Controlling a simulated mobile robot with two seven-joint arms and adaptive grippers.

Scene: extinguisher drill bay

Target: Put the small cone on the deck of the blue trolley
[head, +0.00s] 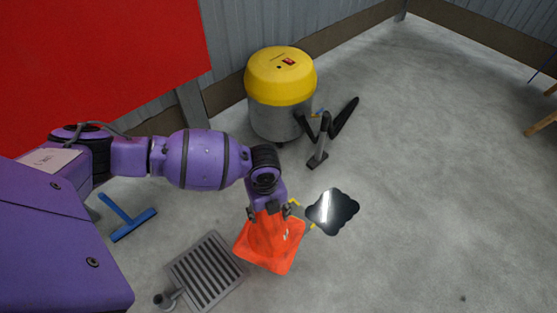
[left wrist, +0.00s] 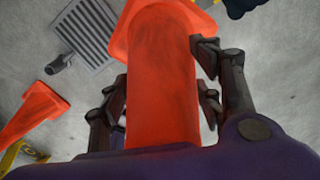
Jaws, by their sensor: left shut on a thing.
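An orange cone (head: 271,252) with a square base is between the fingers of my left gripper (head: 268,212). The left wrist view shows the same cone (left wrist: 163,55) with the fingers of my left gripper (left wrist: 165,95) on both sides of it, shut on it. The base points away from the wrist; I cannot tell if it touches the floor. A second orange cone (left wrist: 30,112) shows at the left edge of the wrist view, partly cut off. I cannot tell which cone is smaller. No blue trolley is in view. My right gripper is not in view.
A blue T-shaped item (head: 127,217) lies left.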

